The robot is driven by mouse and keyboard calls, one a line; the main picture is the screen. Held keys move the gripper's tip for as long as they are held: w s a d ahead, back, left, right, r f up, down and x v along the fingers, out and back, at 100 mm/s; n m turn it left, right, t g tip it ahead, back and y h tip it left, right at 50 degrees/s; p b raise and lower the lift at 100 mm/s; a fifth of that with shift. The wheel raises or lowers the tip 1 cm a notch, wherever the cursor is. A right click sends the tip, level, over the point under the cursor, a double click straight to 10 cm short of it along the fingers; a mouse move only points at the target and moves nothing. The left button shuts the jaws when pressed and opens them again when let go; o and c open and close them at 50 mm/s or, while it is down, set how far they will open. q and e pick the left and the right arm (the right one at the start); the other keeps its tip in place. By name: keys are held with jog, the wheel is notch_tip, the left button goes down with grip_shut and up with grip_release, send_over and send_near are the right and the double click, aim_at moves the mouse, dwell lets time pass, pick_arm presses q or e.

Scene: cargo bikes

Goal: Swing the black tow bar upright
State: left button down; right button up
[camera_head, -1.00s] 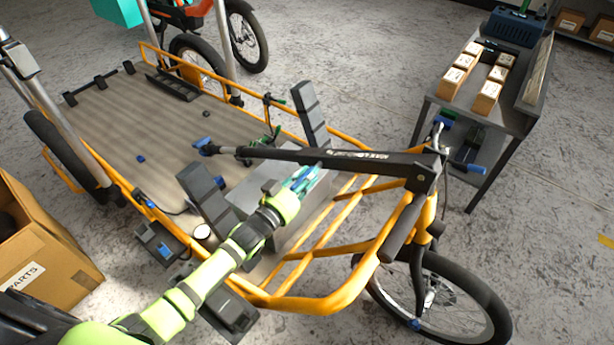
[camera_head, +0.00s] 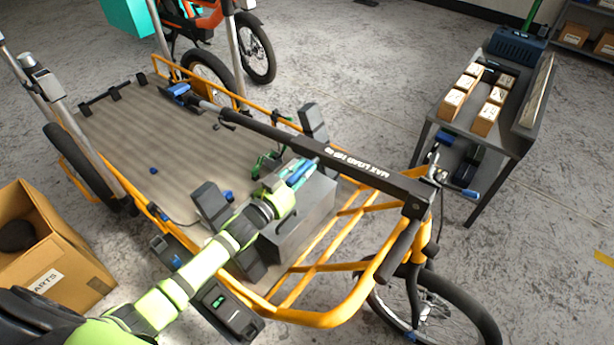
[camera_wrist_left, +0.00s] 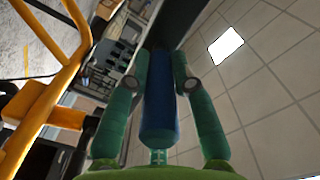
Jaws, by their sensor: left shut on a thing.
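The black tow bar (camera_head: 345,166), lettered MAX LOAD, slants across the orange cargo bike (camera_head: 335,312) in the head view. Its right end meets the bike's front frame near the handlebar. Its left end has a blue part (camera_head: 178,90) and shows over the far side of the cargo bed. My left gripper (camera_head: 293,180) is shut on a blue grip at the bar's middle. In the left wrist view the blue grip (camera_wrist_left: 158,100) lies between the two green fingers. The bar is tilted, not upright. My right gripper is not in view.
The flat cargo bed (camera_head: 140,130) is mostly bare. A grey box (camera_head: 300,215) sits below the bar. A cardboard parts box (camera_head: 45,255) stands at left. A metal table (camera_head: 505,135) with several small boxes stands at right. Grey posts (camera_head: 85,150) rise at left.

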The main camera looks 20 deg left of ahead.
pick_arm(q)
jog(key=shift+m, duration=0.5)
jog(key=r, duration=0.2)
jog(key=r+p, duration=0.1)
jog(key=r, duration=0.1)
jog(key=shift+w+a, duration=0.15)
jog(key=shift+w, duration=0.05)
notch_tip(320, 180, up, 6)
jog(key=m+p, duration=0.2)
jog(key=p, duration=0.3)
jog(key=shift+f, duration=0.1)
jog(key=s+d+r+m+p, duration=0.2)
jog(key=d+r+m+p, duration=0.3)
jog(key=d+r+p, duration=0.2)
jog(key=s+d+r+m+p, duration=0.3)
jog(key=d+r+m+p, duration=0.3)
jog(key=r, duration=0.5)
jog(key=shift+d+r+p, duration=0.15)
jog(key=shift+d+p, duration=0.2)
jog(key=shift+p, duration=0.75)
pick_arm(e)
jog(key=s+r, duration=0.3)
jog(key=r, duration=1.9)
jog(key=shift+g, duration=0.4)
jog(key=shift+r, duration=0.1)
